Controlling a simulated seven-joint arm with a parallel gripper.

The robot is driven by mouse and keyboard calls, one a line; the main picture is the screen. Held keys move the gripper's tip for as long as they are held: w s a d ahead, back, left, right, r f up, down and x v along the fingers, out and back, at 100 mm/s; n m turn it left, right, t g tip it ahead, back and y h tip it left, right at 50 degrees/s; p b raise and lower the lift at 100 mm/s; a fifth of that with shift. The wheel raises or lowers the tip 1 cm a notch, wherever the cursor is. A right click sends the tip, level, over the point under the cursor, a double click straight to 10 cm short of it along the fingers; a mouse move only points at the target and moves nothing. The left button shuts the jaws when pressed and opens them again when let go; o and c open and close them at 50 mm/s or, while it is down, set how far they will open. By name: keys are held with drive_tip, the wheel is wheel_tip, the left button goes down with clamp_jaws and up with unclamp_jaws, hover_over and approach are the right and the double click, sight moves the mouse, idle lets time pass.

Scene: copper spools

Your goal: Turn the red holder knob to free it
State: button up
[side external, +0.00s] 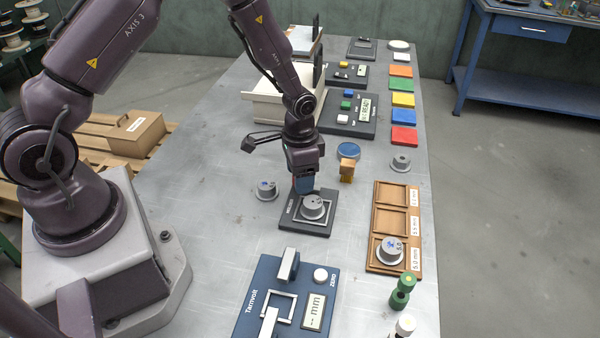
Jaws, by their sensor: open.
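The dark holder plate (290,226) lies flat on the bench in the side external view, with a grey spool (313,208) on it. My gripper (304,187) points down at the back edge of this plate, just behind the spool. Its jaws are open, though the gap is hard to see from this side. A sliver of red (293,184) shows at the left of the bluish fingertips. It may be the red knob, which is otherwise hidden by my gripper. I cannot tell whether the fingers touch it.
A grey spool (266,190) stands left of the holder. A blue measuring device (255,318) is in front. A wooden tray (377,226) holds a spool at right. An orange block (347,171) and a blue disc (348,151) stand close behind right.

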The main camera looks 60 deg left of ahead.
wheel_tip(320, 180, up, 13)
drive_tip(key=shift+a, duration=0.15)
idle(0.4)
drive_tip(key=s+d+r+n+t, duration=0.2)
drive_tip(key=s+r+t, duration=0.3)
drive_tip(key=s+r, duration=1.3)
drive_tip(key=shift+s+d+r+n+t, duration=0.3)
drive_tip(key=shift+s+d+n, duration=0.1)
drive_tip(key=shift+s+n, duration=0.25)
